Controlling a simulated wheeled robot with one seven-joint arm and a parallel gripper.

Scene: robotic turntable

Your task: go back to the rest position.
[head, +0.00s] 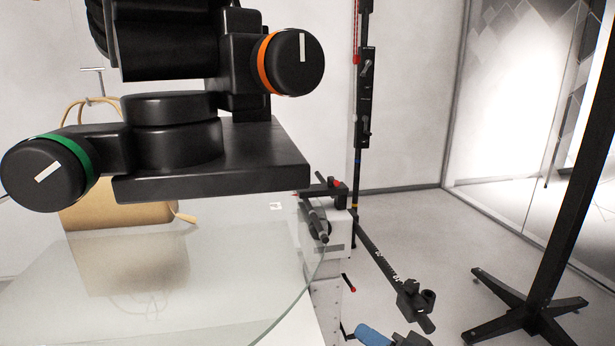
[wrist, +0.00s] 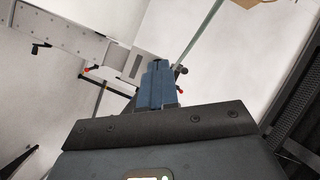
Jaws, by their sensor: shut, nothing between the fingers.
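My gripper (wrist: 160,66) shows in the wrist view as two blue-grey fingers pressed together, with nothing between them. Behind the fingers is my dark gripper body with several bolts. The gripper points toward a pale floor and a white stand, and I see it touching nothing. In the head view I cannot make out my gripper. The glass turntable plate (head: 250,265) fills the lower left of the head view. A tan handbag (head: 125,215) stands at the glass, partly hidden behind a black camera-mount head.
The black mount head (head: 215,160), with green-ringed and orange-ringed knobs, is very close at upper left. A white machine housing (head: 328,290) with a blue-handled crank (head: 372,335) stands beside the glass. A black stand (head: 525,310) is at right. Open floor (head: 415,215) lies between.

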